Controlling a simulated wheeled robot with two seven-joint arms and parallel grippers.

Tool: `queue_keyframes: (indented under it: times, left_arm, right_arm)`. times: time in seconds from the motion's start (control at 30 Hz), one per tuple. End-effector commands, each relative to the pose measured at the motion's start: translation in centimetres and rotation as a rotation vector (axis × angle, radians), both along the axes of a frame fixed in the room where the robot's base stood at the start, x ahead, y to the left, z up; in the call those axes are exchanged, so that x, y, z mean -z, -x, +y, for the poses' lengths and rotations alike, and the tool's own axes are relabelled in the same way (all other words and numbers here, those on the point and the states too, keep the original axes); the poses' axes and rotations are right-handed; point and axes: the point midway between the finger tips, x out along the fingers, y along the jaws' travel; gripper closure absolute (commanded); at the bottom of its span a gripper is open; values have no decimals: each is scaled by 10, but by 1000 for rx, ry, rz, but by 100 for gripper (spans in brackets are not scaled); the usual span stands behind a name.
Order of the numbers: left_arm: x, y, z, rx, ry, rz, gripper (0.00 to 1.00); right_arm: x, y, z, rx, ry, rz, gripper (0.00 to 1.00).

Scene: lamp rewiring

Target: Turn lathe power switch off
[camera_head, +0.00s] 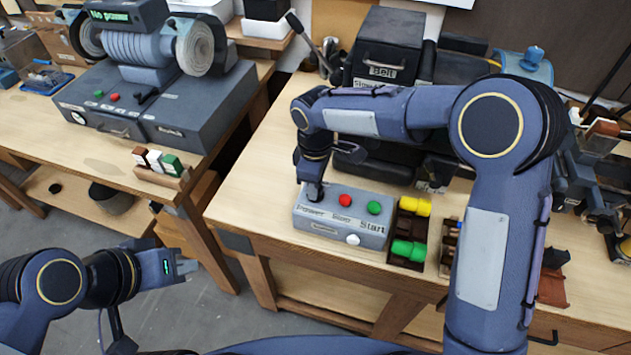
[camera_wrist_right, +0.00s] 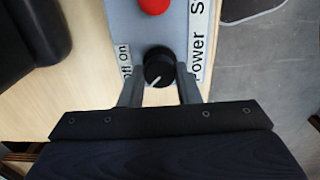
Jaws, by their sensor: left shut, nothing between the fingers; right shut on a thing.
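The power switch is a black rotary knob (camera_wrist_right: 159,67) with a white pointer line, on a grey control box (camera_head: 330,222). In the right wrist view, "Off On" lettering is beside the knob and the pointer slants down and left. My right gripper (camera_wrist_right: 160,85) is shut on the knob, one finger on each side. My left gripper (camera_head: 188,266) is shut and empty, in the air in front of the benches.
The dark lathe (camera_head: 388,58) stands behind, and a grey grinder unit (camera_head: 150,100) stands on the left bench.

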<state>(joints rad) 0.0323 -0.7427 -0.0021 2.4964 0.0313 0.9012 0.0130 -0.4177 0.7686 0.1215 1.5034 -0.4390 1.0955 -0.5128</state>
Motion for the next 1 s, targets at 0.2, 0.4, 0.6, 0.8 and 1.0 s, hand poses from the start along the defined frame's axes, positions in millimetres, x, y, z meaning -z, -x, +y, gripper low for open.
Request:
queue_keyframes:
  times: [0.2,0.4,0.6,0.8,1.0]
  left_arm:
    - [0,0,0,0,0,0,100]
    - [0,0,0,0,0,0,100]
    - [0,0,0,0,0,0,100]
    - [3,0,0,0,0,0,100]
    - [7,0,0,0,0,0,100]
  right_arm:
    - [-2,-1,0,-1,-2,-5,68]
    - [-1,-1,0,0,-1,-2,48]
    - [-1,0,0,0,-1,-1,48]
    - [-18,-1,1,2,-3,-5,48]
    - [-53,-1,0,1,-2,-6,48]
